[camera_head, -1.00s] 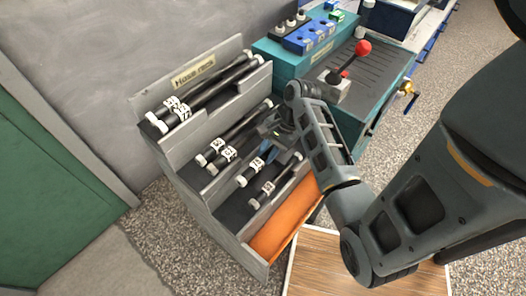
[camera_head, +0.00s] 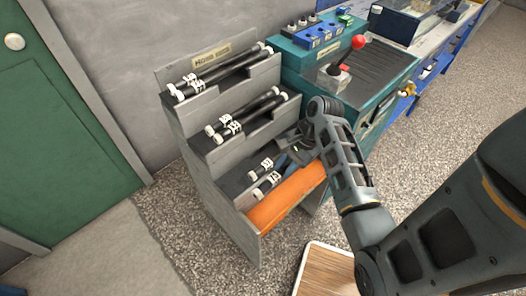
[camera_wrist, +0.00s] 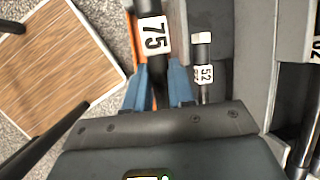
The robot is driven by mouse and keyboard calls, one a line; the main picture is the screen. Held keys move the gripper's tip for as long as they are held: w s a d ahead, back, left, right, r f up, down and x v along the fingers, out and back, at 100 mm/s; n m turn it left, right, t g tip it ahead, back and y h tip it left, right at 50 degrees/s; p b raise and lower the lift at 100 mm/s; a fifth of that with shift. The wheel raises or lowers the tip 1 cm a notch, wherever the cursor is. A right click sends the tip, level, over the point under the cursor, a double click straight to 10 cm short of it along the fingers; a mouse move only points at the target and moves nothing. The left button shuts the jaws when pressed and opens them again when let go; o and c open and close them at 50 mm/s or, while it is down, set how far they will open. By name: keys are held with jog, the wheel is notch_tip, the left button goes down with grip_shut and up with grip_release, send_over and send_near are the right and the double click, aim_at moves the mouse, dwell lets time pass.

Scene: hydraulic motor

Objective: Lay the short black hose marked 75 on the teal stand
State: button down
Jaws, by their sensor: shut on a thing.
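The short black hose (camera_wrist: 150,8) with its white 75 label shows large in the wrist view, between the blue fingers of my gripper (camera_wrist: 158,82). My gripper is shut on this hose. The hose looks nearer to the wrist camera than the hose marked 52 (camera_wrist: 203,72) beside it. In the head view my gripper (camera_head: 297,157) is at the lowest step of the hose rack, and the arm partly hides it. The teal stand (camera_head: 305,68) stands to the right of the rack, with a dark ribbed top.
The grey hose rack (camera_head: 190,135) holds more black hoses on its upper steps. An orange surface (camera_head: 285,198) lies at its foot. A red-knobbed lever (camera_head: 357,43) and a blue block (camera_head: 318,36) sit on the teal stand. A wood-topped surface (camera_head: 325,275) is below.

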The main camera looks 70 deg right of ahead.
jog(key=w+a+f+n+g, duration=0.4)
jog(key=w+a+f+n, duration=0.1)
jog(key=w+a+n, duration=0.4)
jog(key=w+a+f+n+g, duration=0.4)
jog(key=w+a+f+n, duration=0.2)
jog(key=w+a+n, duration=0.4)
jog(key=a+n, duration=0.2)
jog(key=a, duration=0.2)
jog(key=shift+w+a+f+n+h, duration=0.25)
jog(key=shift+a+n+h, duration=0.05)
jog(key=shift+n+h, duration=0.1)
